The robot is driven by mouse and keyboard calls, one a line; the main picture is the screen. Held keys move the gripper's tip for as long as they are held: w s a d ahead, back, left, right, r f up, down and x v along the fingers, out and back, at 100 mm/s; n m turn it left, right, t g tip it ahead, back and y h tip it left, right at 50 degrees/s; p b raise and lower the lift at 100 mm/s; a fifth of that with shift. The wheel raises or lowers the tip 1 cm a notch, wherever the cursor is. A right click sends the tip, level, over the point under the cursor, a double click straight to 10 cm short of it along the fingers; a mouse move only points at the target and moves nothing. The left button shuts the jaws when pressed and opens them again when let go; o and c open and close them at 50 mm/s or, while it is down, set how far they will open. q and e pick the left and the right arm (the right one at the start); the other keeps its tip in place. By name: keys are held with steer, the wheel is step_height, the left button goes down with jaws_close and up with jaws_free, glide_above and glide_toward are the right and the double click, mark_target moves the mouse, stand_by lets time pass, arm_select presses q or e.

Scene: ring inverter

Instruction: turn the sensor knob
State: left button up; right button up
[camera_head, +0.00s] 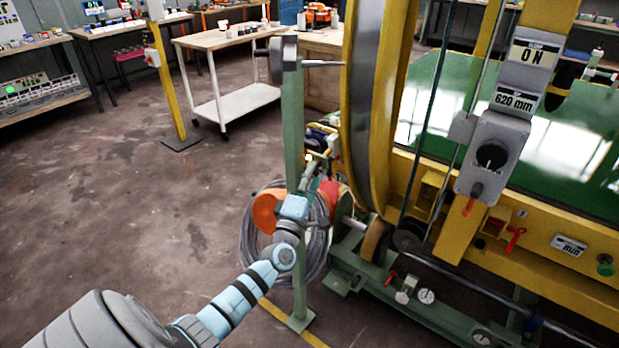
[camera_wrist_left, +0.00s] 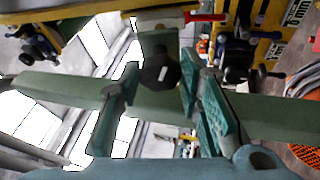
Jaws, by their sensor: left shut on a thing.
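A dark, many-sided knob (camera_wrist_left: 160,74) with a pale mark sits on a green bracket in the left wrist view. I take it for the sensor knob. It lies between the teal fingers of my left gripper (camera_wrist_left: 158,92), which are shut on it. In the head view, my left gripper (camera_head: 293,208) is at the lower part of the green post (camera_head: 293,120). Its fingertips and the held knob are hidden there. A grey sensor head (camera_head: 276,60) tops the post. My right gripper is in neither view.
The large yellow ring (camera_head: 372,100) stands just right of the post. A coil of grey cable (camera_head: 252,240) lies behind my left gripper. A grey control box (camera_head: 492,155) with a black knob hangs at right. Open floor (camera_head: 110,210) lies left.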

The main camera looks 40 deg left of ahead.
arm_select(q)
steer(key=shift+f, duration=0.1)
steer(key=o, duration=0.9)
steer(key=v, duration=1.2)
steer(key=shift+d, duration=0.1)
